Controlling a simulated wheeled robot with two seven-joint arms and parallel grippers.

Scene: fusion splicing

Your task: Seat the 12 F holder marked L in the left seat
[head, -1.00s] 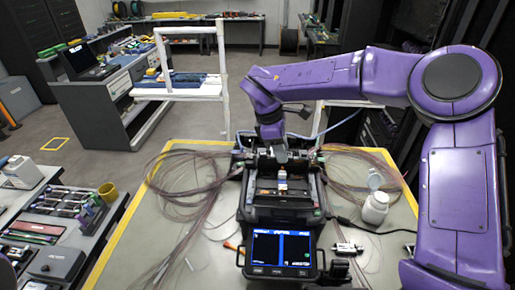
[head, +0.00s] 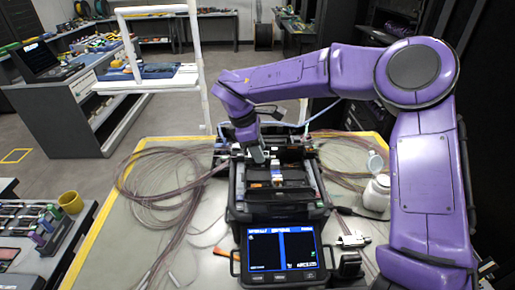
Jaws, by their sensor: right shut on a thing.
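The fusion splicer (head: 278,208) stands on the table with its screen lit and its cover area open behind the screen. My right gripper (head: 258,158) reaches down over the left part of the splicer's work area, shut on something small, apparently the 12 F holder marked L. The fingers hide most of it and no mark can be read. The left seat is mostly hidden by the gripper, and I cannot tell whether the held piece touches it. A small white-topped part (head: 277,172) sits mid-splicer, right of the gripper. My left gripper is not in view.
Coils of thin fibre (head: 150,185) lie left of the splicer, and more lie behind right. A white bottle (head: 377,193) and a small metal tool (head: 353,239) stand to the right. A yellow cup (head: 70,202) is on the left bench. My right arm spans the right side.

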